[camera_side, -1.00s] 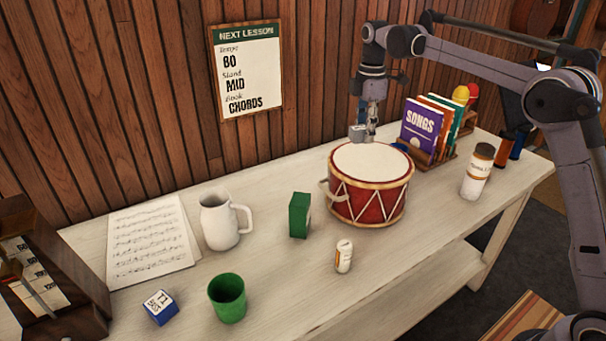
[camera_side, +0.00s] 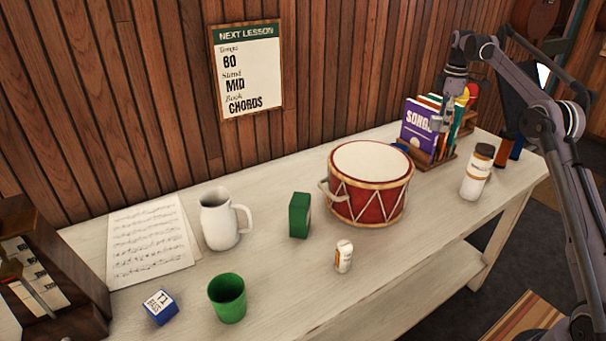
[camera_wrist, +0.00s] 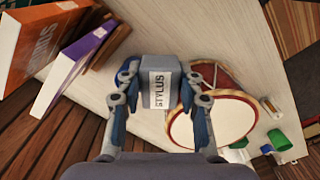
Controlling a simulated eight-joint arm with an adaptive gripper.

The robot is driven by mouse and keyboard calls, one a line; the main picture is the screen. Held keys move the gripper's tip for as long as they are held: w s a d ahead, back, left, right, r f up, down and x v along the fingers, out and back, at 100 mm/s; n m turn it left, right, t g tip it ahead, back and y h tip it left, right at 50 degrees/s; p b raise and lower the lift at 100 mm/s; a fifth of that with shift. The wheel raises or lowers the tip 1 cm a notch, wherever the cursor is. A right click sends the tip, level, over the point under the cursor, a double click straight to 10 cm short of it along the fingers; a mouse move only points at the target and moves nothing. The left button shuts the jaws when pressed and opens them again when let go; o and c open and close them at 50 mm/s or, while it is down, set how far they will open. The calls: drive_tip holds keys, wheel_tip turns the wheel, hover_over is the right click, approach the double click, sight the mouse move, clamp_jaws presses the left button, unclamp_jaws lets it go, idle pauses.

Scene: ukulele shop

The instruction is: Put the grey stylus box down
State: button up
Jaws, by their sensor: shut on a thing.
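My gripper (camera_wrist: 160,86) is shut on the grey stylus box (camera_wrist: 158,92), with one finger on each side of it. The white label reading STYLUS faces the wrist camera. In the side view my gripper (camera_side: 445,115) is up in front of the songbooks, to the right of the drum.
The red drum (camera_side: 370,195) stands left of my gripper, and the purple SONGS book (camera_side: 416,131) stands in a wooden rack close by. A white bottle (camera_side: 477,172) is to the right. A green box (camera_side: 300,215) and white mug (camera_side: 220,220) stand farther left.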

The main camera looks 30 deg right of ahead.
sight(427, 184)
wheel_tip(427, 184, down, 20)
drive_tip(key=shift+s, duration=0.1)
idle(0.7)
drive_tip(key=shift+f, duration=0.2)
drive_tip(key=o, duration=1)
drive_tip(key=shift+o, duration=0.2)
drive_tip(key=shift+r, duration=0.1)
